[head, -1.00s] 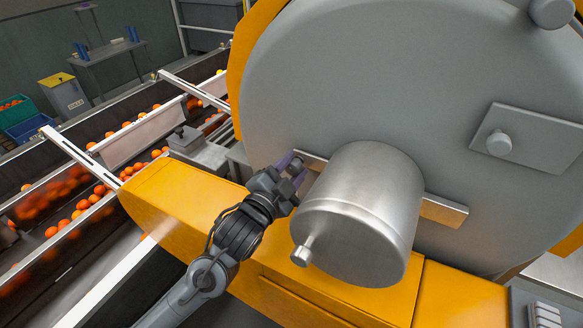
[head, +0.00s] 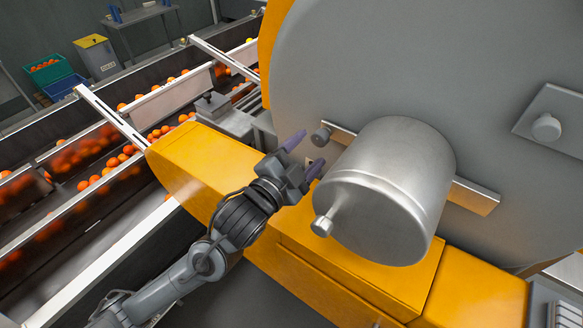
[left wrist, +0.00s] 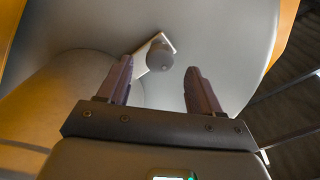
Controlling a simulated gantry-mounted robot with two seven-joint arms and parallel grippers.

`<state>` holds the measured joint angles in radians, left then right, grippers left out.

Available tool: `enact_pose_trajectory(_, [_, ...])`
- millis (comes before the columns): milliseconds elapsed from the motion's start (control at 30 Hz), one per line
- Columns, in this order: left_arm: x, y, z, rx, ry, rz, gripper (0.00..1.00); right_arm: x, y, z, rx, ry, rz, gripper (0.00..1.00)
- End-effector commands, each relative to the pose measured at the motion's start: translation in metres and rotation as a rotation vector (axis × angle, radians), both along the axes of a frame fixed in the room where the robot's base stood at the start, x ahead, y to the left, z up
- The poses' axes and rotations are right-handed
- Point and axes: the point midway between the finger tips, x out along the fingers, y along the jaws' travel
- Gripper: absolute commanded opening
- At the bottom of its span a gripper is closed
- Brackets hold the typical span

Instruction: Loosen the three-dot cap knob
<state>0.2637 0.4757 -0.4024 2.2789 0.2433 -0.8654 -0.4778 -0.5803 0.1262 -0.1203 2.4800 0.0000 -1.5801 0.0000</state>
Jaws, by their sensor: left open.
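A small grey round knob (head: 321,136) sits at the left end of a metal bar on the big grey drum face, left of the steel cylinder. My left gripper (head: 306,154) is open and empty just in front and to the lower left of this knob, apart from it. In the left wrist view, the knob (left wrist: 160,57) shows beyond and between the two spread fingers. Other knobs are a pin-like one (head: 322,226) on the cylinder's front and one on a plate (head: 546,127) at the right. I cannot make out dots on any knob. My right gripper is not in view.
The steel cylinder (head: 385,190) juts out close to the right of my left gripper. A yellow housing (head: 190,165) lies below and left. Conveyors with oranges (head: 110,160) run at the far left. Open space lies in front of the drum.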

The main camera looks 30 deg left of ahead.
Motion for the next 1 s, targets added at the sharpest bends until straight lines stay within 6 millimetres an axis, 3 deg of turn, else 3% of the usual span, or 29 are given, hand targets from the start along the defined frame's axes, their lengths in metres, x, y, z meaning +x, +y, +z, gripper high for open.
enact_pose_trajectory(200, [-0.035, 0.004, -0.002, 0.001, 0.001, -0.002, 0.65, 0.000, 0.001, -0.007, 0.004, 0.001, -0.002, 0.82])
enact_pose_trajectory(400, [-0.052, 0.007, -0.001, 0.000, 0.001, -0.001, 0.65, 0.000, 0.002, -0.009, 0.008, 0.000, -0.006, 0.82])
enact_pose_trajectory(1000, [-0.055, 0.007, 0.000, 0.000, 0.001, -0.001, 0.65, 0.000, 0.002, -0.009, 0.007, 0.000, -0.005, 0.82])
